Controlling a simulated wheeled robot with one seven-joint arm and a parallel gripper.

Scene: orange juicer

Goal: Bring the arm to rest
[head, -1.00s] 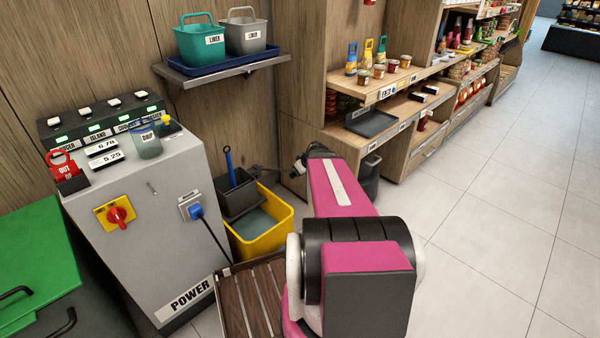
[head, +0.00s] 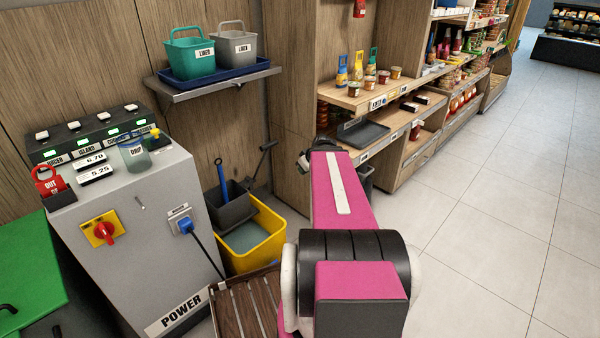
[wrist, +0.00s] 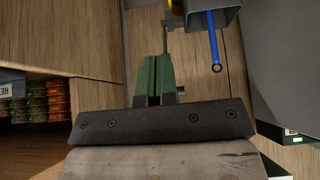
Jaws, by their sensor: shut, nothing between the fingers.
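My arm (head: 335,205), pink with black joints, reaches forward in the head view, folded over an upper joint. My gripper (wrist: 154,66) shows in the wrist view as two green fingers lying side by side, shut, with nothing between them. In the head view its fingers are hidden behind my arm. In the wrist view the fingers point toward a wooden panel, and no object touches them that I can see.
A grey power cabinet (head: 150,235) stands left, with a yellow mop bucket (head: 250,245) beside it. A shelf with two baskets (head: 172,90) hangs on the back wall. Stocked wooden shelves (head: 350,100) stand ahead. The tiled floor (head: 500,200) at right is clear.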

